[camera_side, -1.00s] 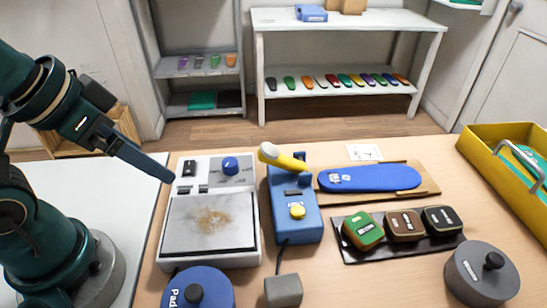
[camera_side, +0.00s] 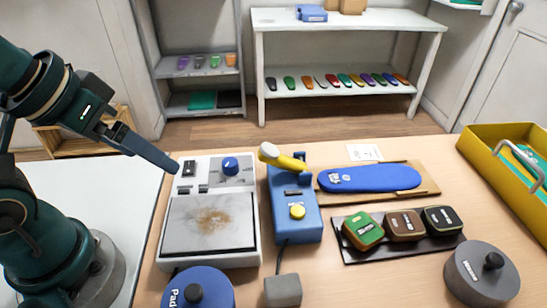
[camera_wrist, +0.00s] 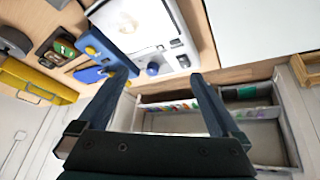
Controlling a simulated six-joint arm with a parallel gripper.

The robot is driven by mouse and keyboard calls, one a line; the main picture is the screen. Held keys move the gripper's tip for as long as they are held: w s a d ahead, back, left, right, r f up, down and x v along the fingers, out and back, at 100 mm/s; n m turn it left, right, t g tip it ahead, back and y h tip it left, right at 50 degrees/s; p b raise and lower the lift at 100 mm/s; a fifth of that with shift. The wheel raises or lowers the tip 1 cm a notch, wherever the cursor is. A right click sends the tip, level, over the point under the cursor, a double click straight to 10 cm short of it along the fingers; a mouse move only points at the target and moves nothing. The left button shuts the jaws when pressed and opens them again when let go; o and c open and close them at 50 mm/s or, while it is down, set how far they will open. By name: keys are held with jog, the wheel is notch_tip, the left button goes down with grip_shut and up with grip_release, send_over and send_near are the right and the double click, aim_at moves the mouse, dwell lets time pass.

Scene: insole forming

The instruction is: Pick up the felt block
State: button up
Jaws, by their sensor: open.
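Three blocks sit in a row on a dark tray (camera_side: 350,258) at the right of the bench: a green-topped block (camera_side: 362,231), a brown one (camera_side: 404,225) and a black one (camera_side: 441,219). Their labels are too small to read, so I cannot tell which is felt. In the wrist view, the green-topped block (camera_wrist: 64,47) shows small at the upper left. My gripper (camera_side: 176,168) is above the back left of the white hot plate machine, far left of the blocks. In the wrist view my gripper (camera_wrist: 160,77) has its fingers wide apart with nothing between them.
The white machine (camera_side: 210,225) and a blue device with a yellow lever (camera_side: 293,212) stand between my gripper and the blocks. A blue insole (camera_side: 369,178) lies on a wooden board behind the tray. Round lidded pots (camera_side: 482,275) and a yellow bin (camera_side: 487,170) flank the bench.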

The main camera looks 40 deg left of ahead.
jog(key=w+d+r+n, duration=0.3)
jog(key=w+n, duration=0.1)
jog(key=n, duration=0.2)
jog(key=n+g+h, duration=0.1)
jog(key=n+g, duration=0.2)
jog(key=g, duration=0.2)
send_over(284, 286)
jog(key=w+a, duration=0.4)
notch_tip(284, 286, down, 8)
jog(key=shift+m+g+y, duration=0.4)
jog(key=shift+m+y, duration=0.1)
jog(key=shift+m, duration=0.2)
jog(key=s+d+f, duration=0.1)
jog(key=f, duration=0.1)
jog(key=s+d+f, duration=0.2)
jog(key=s+f, duration=0.1)
jog(key=shift+d+f, duration=0.35)
jog(key=shift+d, duration=0.05)
jog(key=shift+f, duration=2.4)
jog(key=shift+c, duration=0.3)
jog(key=c, duration=1.4)
jog(key=shift+o, duration=0.2)
jog(key=shift+r, duration=0.1)
